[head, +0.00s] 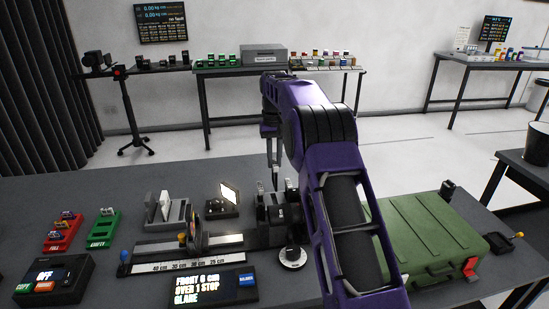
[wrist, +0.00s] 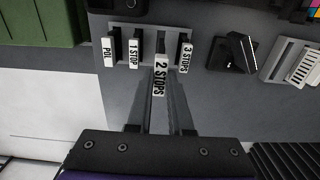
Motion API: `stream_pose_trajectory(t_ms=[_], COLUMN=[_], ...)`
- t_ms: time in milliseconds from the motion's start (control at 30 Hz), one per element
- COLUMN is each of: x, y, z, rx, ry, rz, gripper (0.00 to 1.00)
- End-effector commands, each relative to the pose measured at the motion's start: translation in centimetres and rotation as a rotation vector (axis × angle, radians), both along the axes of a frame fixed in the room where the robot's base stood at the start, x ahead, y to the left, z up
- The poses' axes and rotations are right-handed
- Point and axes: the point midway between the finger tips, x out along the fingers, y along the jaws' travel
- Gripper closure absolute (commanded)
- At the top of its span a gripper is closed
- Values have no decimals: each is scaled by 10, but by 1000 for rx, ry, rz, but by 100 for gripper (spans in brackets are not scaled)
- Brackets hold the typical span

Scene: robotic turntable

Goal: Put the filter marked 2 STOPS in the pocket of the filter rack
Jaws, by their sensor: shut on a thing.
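The filter marked 2 STOPS (wrist: 158,80) is a small dark piece with a white label, in the middle of the wrist view. My gripper (wrist: 160,98) is shut on it. The filter rack (wrist: 148,36) is grey and holds dark filters marked POL (wrist: 107,52), 1 STOP (wrist: 135,52) and 3 STOPS (wrist: 186,56). The held filter appears in front of the gap between 1 STOP and 3 STOPS. I cannot tell its height above the rack. In the head view my gripper (head: 273,150) points down near the table's far edge; the held filter is not clear there.
A green case (head: 425,238) lies right of my arm. Left of the rack are a small lit panel (head: 230,196) and a slotted grey stand (head: 178,213). An optical rail (head: 160,248), a display (head: 213,288) and red and green trays (head: 104,230) occupy the table's left and front.

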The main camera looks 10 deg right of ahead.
Motion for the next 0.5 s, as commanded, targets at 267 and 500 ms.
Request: stream_pose_trajectory(t_ms=[267, 500], x=[0, 0], y=[0, 0], z=[-29, -45], rx=[0, 0], ry=[2, 1], rz=[0, 0], gripper=[100, 100])
